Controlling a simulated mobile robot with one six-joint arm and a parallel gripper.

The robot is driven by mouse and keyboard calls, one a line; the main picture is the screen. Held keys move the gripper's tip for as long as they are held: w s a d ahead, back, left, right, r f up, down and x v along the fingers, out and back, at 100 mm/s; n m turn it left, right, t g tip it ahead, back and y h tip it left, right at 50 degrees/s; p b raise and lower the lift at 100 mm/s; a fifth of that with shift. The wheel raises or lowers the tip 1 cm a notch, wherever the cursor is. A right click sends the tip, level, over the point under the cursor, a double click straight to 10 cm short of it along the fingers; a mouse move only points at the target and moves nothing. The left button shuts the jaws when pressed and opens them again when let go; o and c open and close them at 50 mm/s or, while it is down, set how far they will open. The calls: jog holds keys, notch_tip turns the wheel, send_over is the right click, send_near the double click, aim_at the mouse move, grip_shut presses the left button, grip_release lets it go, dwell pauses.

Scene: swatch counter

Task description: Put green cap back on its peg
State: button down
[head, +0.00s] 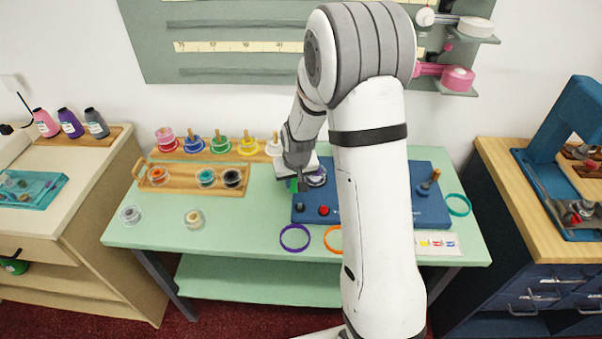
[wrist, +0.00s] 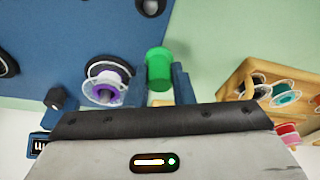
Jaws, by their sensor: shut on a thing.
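The green cap (wrist: 159,70) is a small green cylinder held between the fingers of my gripper (wrist: 158,82). In the head view the green cap (head: 292,185) shows just below my gripper (head: 297,183), over the left edge of the blue machine (head: 380,212). My gripper is shut on the cap. A spool with purple thread (wrist: 106,88) sits on the machine beside the fingers; it also shows in the head view (head: 317,177). I cannot tell which peg is the cap's own; no bare peg shows clearly near the gripper.
A wooden tray of spools (head: 191,179) and a back rack of colored spools (head: 210,155) stand left on the green table (head: 250,222). Two loose spools lie in front. A purple ring (head: 294,237) and an orange ring (head: 333,240) lie before the machine. My arm hides its middle.

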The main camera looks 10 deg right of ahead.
jog(key=shift+d, duration=0.1)
jog(key=shift+s+r+b, duration=0.1)
jog(key=shift+r+b, duration=0.2)
jog(key=s+r+b, duration=0.3)
jog(key=s+r, duration=0.2)
jog(key=r, duration=0.1)
jog(key=b, duration=0.3)
send_over(300, 203)
jog(key=shift+n, duration=0.4)
jog(key=shift+s+f, duration=0.1)
jog(key=shift+f, duration=2.95)
jog(key=shift+f, duration=0.1)
jog(key=shift+f+b, duration=1.1)
jog(key=shift+b, duration=0.05)
jog(key=c, duration=1.2)
grip_release()
